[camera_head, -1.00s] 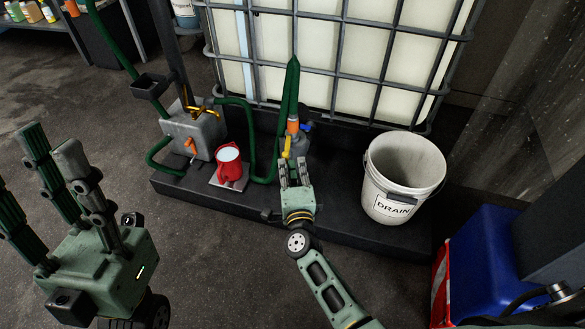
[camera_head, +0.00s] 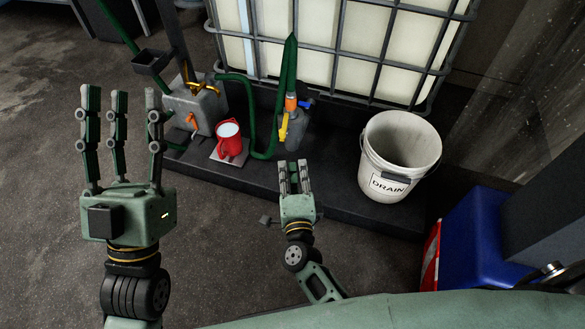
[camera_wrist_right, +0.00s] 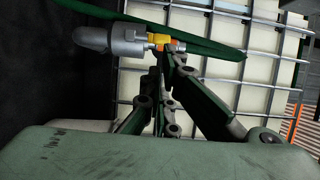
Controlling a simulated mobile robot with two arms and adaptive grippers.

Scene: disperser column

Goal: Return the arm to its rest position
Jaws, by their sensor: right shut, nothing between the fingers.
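My right gripper (camera_head: 294,178) is shut and empty in the head view, in front of the grey coupling body with orange and blue parts (camera_head: 293,122). There is a gap between its fingertips and that body. The right wrist view shows the gripper's fingers (camera_wrist_right: 163,85) with the grey coupling (camera_wrist_right: 115,42) and its yellow lever (camera_wrist_right: 163,38) beyond them. My left gripper (camera_head: 120,95) stands upright at the left of the head view, its fingers spread apart with nothing between them.
A red jug (camera_head: 229,142) stands on a small plate beside a grey box with taps (camera_head: 195,108). The white DRAIN bucket (camera_head: 398,160) stands right of my right gripper. A caged tank (camera_head: 340,45) is behind. A blue container (camera_head: 475,240) is at the right. Floor at left is clear.

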